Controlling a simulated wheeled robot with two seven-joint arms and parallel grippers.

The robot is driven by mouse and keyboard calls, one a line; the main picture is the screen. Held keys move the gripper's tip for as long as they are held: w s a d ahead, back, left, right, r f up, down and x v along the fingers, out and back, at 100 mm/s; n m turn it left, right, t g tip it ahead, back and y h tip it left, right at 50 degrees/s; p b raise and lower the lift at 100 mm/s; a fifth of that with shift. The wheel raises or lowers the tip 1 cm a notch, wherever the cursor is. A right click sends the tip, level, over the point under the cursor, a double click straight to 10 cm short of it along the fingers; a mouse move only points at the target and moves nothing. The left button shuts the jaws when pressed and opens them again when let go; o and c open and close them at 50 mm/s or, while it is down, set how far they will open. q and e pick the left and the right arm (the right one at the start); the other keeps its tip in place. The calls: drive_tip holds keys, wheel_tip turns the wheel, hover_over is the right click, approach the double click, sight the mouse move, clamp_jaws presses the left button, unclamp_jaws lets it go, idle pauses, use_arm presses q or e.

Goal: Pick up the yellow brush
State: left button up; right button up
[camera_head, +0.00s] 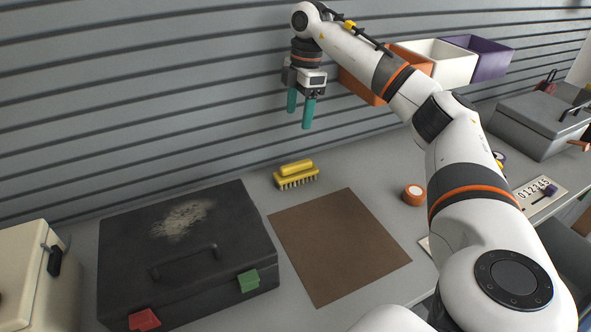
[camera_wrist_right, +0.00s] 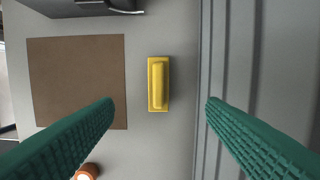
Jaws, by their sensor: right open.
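In the right wrist view the brush appears between and beyond the spread fingertips (camera_wrist_right: 158,104), not touched. My left gripper is in neither view.
A black case (camera_head: 185,250) with a dusty lid stands left of the brush. A brown mat (camera_head: 340,245) lies in front of it, and an orange roll (camera_head: 414,194) sits to the right. The slatted wall (camera_head: 150,90) rises close behind. Bins (camera_head: 440,62) hang at upper right.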

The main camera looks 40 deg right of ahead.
drive_tip(key=b, duration=0.3)
approach(296, 164)
drive_tip(key=shift+w, duration=0.2)
drive_tip(key=shift+f+b, duration=0.35)
drive_tip(key=shift+f, duration=0.3)
drive_tip(key=f, duration=0.3)
drive_tip(key=a+f, duration=0.1)
drive_tip(key=f, duration=0.7)
drive_tip(key=shift+a+f, duration=0.1)
drive_tip(key=shift+a, duration=0.05)
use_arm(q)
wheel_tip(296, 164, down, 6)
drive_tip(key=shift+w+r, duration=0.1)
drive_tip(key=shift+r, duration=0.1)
use_arm(e)
drive_tip(key=shift+c, duration=0.2)
